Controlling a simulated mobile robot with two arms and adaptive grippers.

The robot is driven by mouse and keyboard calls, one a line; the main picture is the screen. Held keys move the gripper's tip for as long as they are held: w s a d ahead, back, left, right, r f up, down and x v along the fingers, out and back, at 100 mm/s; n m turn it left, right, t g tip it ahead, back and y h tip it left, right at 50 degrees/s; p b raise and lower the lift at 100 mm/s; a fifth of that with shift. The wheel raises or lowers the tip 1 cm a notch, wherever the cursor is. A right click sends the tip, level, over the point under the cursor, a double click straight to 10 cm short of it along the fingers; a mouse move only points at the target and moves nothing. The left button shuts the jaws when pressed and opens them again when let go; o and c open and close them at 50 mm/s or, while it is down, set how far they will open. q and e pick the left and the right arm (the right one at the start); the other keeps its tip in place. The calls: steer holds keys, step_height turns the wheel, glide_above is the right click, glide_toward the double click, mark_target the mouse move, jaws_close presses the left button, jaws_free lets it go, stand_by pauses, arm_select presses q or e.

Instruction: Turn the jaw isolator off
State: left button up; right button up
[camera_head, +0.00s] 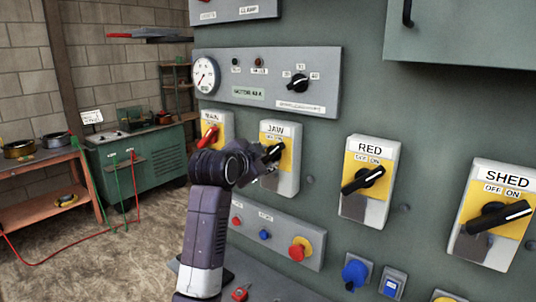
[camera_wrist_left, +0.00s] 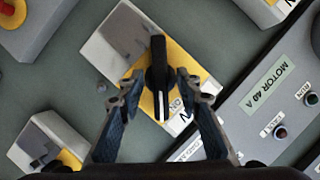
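The JAW isolator (camera_head: 283,182) is a grey box with a yellow plate and a black rotary handle on the panel. Its handle (camera_wrist_left: 158,78) shows in the left wrist view, with its white line towards the ON lettering. My left gripper (camera_head: 264,160) is at the JAW isolator and covers part of it in the head view. In the left wrist view, the fingers (camera_wrist_left: 158,88) stand open on either side of the handle, with a narrow gap visible at each side. The OFF lettering is mostly hidden. My right gripper is not in view.
The MAIN isolator (camera_head: 214,128) with a red handle is just left. The RED (camera_head: 368,182) and SHED (camera_head: 492,214) isolators are to the right. A gauge panel (camera_head: 270,105) juts out above, and a button box (camera_head: 277,240) sits below.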

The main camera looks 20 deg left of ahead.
arm_select(q)
steer(key=shift+x, duration=0.75)
steer(key=shift+w, duration=0.25)
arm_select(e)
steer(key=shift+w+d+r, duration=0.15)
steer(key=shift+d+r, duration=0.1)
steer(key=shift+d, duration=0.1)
arm_select(q)
jaws_close()
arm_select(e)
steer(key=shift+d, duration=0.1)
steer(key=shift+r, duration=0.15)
